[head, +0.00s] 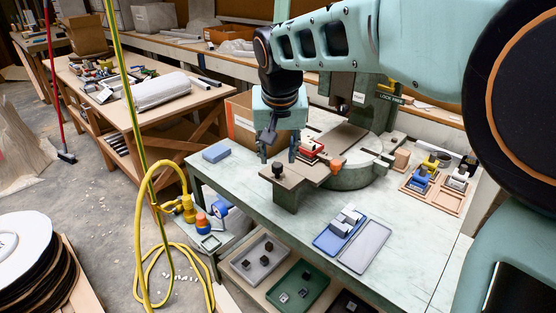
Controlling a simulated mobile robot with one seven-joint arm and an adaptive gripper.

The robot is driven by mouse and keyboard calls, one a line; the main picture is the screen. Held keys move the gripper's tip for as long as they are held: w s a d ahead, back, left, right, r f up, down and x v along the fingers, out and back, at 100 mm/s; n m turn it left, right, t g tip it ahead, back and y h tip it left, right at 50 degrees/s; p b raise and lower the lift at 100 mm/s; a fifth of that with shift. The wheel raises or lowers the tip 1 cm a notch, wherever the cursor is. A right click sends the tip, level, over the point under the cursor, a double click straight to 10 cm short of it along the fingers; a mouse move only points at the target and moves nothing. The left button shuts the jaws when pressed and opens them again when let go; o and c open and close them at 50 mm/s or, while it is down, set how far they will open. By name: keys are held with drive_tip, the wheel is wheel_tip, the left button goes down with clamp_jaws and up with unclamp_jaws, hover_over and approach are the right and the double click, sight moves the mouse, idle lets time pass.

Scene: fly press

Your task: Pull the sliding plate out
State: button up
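The fly press (352,172) stands on the pale green workbench. A flat brown sliding plate (303,178) runs out of it toward the front left, with a dark round knob (278,169) upright at its near end. A red and white part (311,149) sits on or beside the plate. My gripper (279,156) points down just above and behind the knob. Its two dark fingers are spread apart with nothing visible between them. I cannot tell whether a finger touches the plate or the knob.
A blue block (216,152) lies on the bench's left corner. A blue tray (340,231) with grey parts and an empty grey tray (365,247) lie in front. Wooden trays (434,187) with small tools are at right. A yellow hose (146,235) loops on the left.

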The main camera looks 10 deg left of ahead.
drive_tip(key=v, duration=0.8)
drive_tip(key=shift+d, duration=0.1)
